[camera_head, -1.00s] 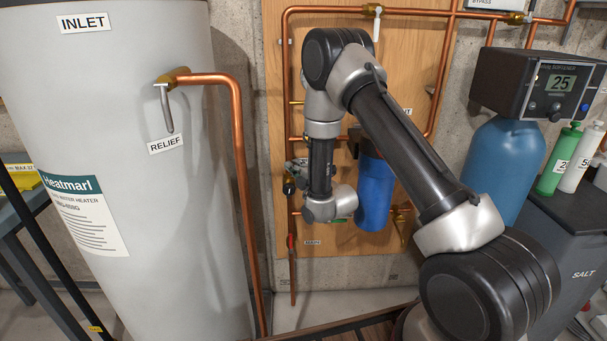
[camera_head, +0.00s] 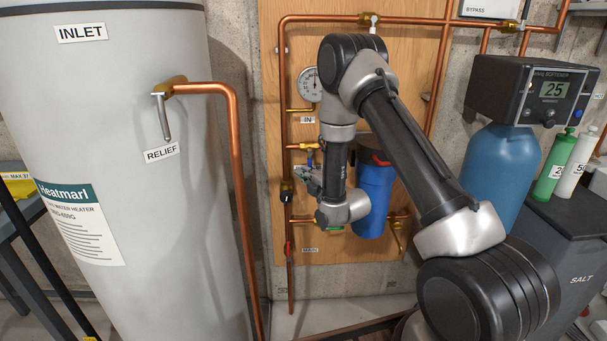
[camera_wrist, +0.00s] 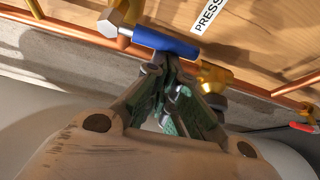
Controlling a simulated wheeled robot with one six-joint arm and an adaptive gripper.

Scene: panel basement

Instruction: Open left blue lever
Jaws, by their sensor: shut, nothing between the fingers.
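The blue lever (camera_wrist: 166,40) lies across the upper middle of the wrist view, on a brass-coloured valve body (camera_wrist: 122,22) at its left end. My gripper (camera_wrist: 170,66) is shut and empty, its tips just below the lever's right part; I cannot tell whether they touch it. In the head view a small blue piece of the lever (camera_head: 310,155) shows just above my gripper (camera_head: 303,177), in front of the wooden board. Most of the valve there is too small to make out.
A round gauge (camera_head: 310,84) and copper pipes are on the wooden board (camera_head: 345,30). A blue filter housing (camera_head: 374,195) stands right of my wrist. The grey water heater (camera_head: 120,130) is at left, the softener tank (camera_head: 497,165) at right.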

